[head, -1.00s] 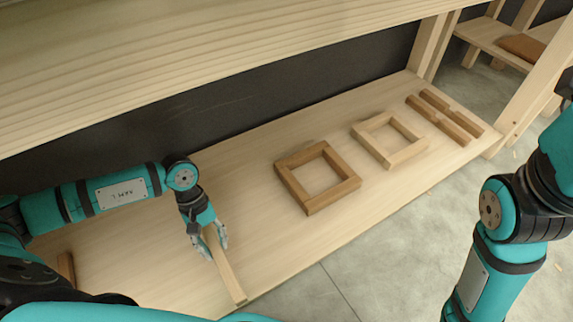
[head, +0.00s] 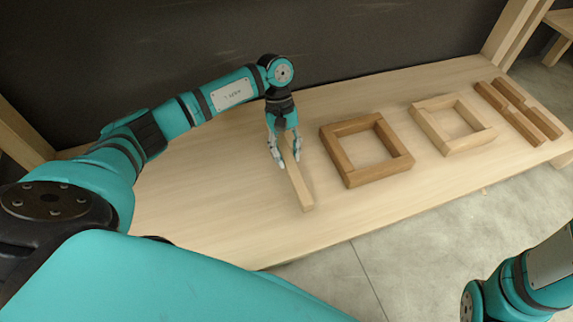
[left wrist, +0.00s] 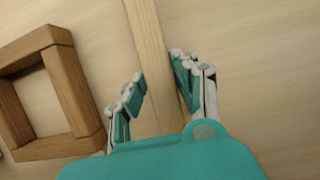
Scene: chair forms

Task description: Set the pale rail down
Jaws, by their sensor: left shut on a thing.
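The pale rail (head: 300,187) is a light wooden bar at the middle of the wooden shelf board (head: 215,205), left of the brown square frame. My left gripper (head: 284,158) is over its far part, pointing down, with a finger on each side. In the left wrist view the rail (left wrist: 149,55) runs up from between the fingers of my left gripper (left wrist: 160,88). The gripper is shut on the rail. Whether the rail touches the board I cannot tell. My right gripper is out of view; only part of my right arm shows at the lower right.
A brown wooden frame (head: 340,165) lies just right of the rail; it also shows in the left wrist view (left wrist: 72,90). A pale frame (head: 437,128) and several brown bars (head: 535,122) lie further right. A dark panel (head: 390,40) stands behind. The board left of the rail is clear.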

